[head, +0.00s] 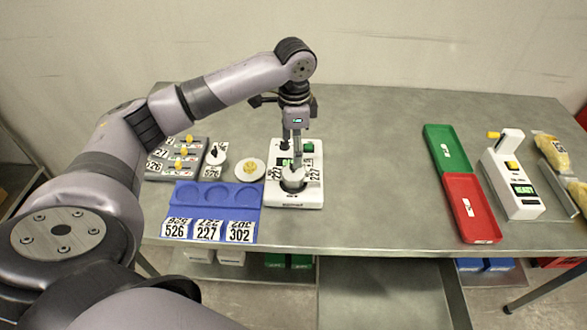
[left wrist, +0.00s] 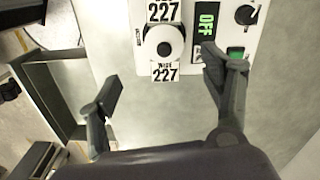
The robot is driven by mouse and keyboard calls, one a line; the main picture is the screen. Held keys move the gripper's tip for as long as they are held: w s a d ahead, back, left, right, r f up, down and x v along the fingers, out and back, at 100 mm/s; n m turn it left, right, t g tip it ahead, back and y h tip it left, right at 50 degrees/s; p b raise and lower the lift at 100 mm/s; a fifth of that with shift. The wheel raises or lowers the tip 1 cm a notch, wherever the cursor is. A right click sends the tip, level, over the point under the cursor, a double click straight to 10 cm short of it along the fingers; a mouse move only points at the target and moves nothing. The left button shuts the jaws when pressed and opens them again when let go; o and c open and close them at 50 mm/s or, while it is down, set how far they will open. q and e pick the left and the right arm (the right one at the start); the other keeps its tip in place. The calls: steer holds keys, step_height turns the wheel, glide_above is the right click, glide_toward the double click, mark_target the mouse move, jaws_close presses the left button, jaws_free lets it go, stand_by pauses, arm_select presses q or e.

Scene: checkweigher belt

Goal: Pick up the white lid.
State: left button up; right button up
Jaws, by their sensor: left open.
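A flat white round lid with a yellow knob (head: 250,169) lies on the grey table, left of the white weighing device (head: 310,190). A white round piece (head: 293,174) sits on the device's dark ring, partly behind my gripper. In the left wrist view a white round piece with a dark centre (left wrist: 165,42) lies between two "227" labels. I cannot tell which one the task means by the white lid. My left gripper (head: 296,153) points down over the device. Its fingers (left wrist: 160,80) are spread and nothing is between them. My right gripper is not in view.
A blue tray (head: 247,214) with round recesses and number labels lies left of the device. Behind it is a grey rack (head: 160,172) with yellow-knobbed pieces. A green tray (head: 446,148), a red tray (head: 470,207) and another device (head: 513,190) stand at the right. The table's middle is clear.

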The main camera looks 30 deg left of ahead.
mark_target(292, 166)
arm_select(q)
step_height(292, 166, down, 3)
steer(key=shift+r, duration=0.1)
steer(key=f, duration=0.1)
steer(key=f+p, duration=0.1)
steer(key=f, duration=0.1)
steer(key=f+p, duration=0.1)
steer(key=shift+w+a+f, duration=0.1)
steer(key=shift+a+f, duration=0.25)
steer(key=shift+f, duration=0.3)
steer(key=shift+c, duration=0.5)
steer(key=c, duration=0.8)
